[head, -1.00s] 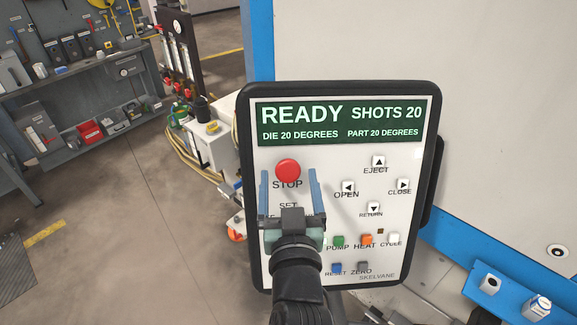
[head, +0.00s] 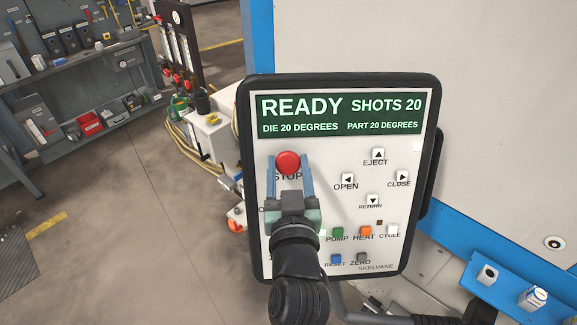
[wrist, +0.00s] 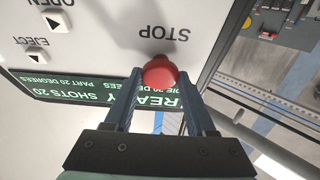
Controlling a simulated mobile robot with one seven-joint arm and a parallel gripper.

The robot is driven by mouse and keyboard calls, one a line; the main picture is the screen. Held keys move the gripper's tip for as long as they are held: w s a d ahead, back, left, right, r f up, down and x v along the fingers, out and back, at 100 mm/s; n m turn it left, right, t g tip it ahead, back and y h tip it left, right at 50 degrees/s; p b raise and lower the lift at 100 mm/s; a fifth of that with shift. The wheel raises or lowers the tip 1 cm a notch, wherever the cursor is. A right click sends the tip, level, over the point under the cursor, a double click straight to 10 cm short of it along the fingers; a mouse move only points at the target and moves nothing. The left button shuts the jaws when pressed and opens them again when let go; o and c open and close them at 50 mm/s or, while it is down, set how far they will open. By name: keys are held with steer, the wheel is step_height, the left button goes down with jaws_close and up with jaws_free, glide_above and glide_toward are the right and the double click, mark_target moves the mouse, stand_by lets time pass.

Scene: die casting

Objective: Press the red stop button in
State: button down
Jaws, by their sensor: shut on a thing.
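The red stop button (head: 288,161) is a round mushroom cap at the upper left of the control panel (head: 330,170), above the partly covered word STOP. It also shows in the wrist view (wrist: 160,72), standing out from the white panel face. My gripper (head: 289,168) has its two blue fingers on the left and right of the cap and is shut on it. In the wrist view my gripper (wrist: 161,78) shows the fingertips close against both sides of the cap. I cannot tell whether the button is pushed in.
A green display (head: 338,115) above the button reads READY, SHOTS 20. OPEN, CLOSE, EJECT and RETURN keys lie to the right. Below are a green PUMP key (head: 337,232) and an orange HEAT key (head: 366,231). A workbench (head: 95,125) stands at the back left.

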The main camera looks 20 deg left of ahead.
stand_by(0.3)
steer(key=shift+w+a+f+b, duration=0.2)
steer(key=shift+w+b, duration=0.2)
steer(key=shift+b, duration=0.4)
steer(key=shift+s+r, duration=0.1)
steer(key=c, duration=0.7)
jaws_free()
steer(key=o, duration=0.5)
steer(key=shift+w, duration=0.2)
steer(key=shift+s+d, duration=0.1)
steer(key=shift+s, duration=0.1)
steer(key=shift+b+v, duration=2.45)
steer(key=shift+v, duration=3.9)
